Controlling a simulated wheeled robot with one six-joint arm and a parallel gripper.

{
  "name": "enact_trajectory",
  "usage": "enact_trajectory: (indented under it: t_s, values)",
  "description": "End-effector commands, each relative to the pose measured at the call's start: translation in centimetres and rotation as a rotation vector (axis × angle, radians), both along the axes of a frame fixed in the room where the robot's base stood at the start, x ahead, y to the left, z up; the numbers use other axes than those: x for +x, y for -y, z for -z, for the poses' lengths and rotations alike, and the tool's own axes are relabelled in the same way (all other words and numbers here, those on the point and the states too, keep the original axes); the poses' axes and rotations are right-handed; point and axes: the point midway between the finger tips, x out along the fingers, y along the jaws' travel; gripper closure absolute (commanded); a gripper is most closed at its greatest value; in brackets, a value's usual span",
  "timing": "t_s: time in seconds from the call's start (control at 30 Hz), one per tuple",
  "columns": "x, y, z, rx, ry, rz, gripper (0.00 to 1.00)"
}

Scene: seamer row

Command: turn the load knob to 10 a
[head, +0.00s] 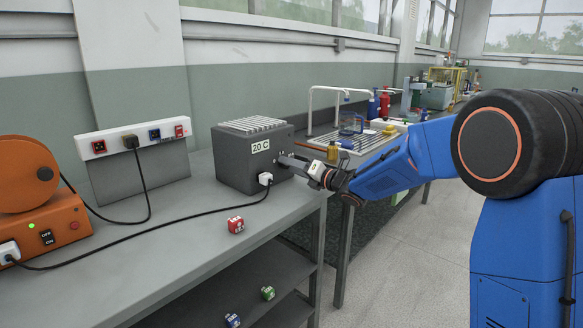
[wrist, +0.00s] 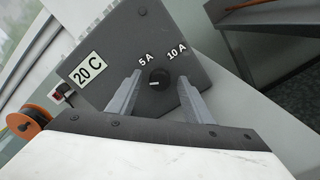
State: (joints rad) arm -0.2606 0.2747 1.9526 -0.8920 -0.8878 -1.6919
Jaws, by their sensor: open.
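The load box (head: 235,172) is a dark grey block with a ribbed top and a "20 C" label, standing on the grey bench. Its panel fills the middle of the wrist view (wrist: 115,60), with "5 A" and "10 A" printed above a black round load knob (wrist: 158,79). A small pale mark shows on the knob's lower left; I cannot tell for sure which label it points to. My gripper (wrist: 159,82) is open, one finger on each side of the knob, with gaps visible. In the head view my gripper (head: 296,164) is at the box's right side, and the knob is hidden.
A white plug (head: 265,179) and black cable run from the box across the bench (head: 150,250). A red cube (head: 236,225) lies near the front edge. An orange reel machine (head: 40,225) and a socket panel (head: 135,140) stand left. A sink table (head: 365,140) is behind my arm.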

Motion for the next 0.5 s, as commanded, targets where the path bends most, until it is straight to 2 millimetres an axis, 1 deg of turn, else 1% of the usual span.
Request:
enact_trajectory:
  t_s: [0.27, 0.37, 0.4, 0.43, 0.47, 0.5]
  values:
    - [0.08, -0.09, 0.02, 0.0, 0.0, 0.0, 0.54]
    - [0.08, -0.07, 0.02, -0.001, 0.0, 0.001, 0.76]
    - [0.08, -0.07, 0.02, -0.001, 0.0, 0.001, 0.85]
    - [0.07, -0.07, 0.01, -0.001, 0.0, 0.001, 0.92]
    - [0.08, -0.07, 0.02, -0.001, 0.0, 0.001, 0.95]
    - [0.07, -0.06, 0.02, -0.001, 0.0, 0.001, 0.95]
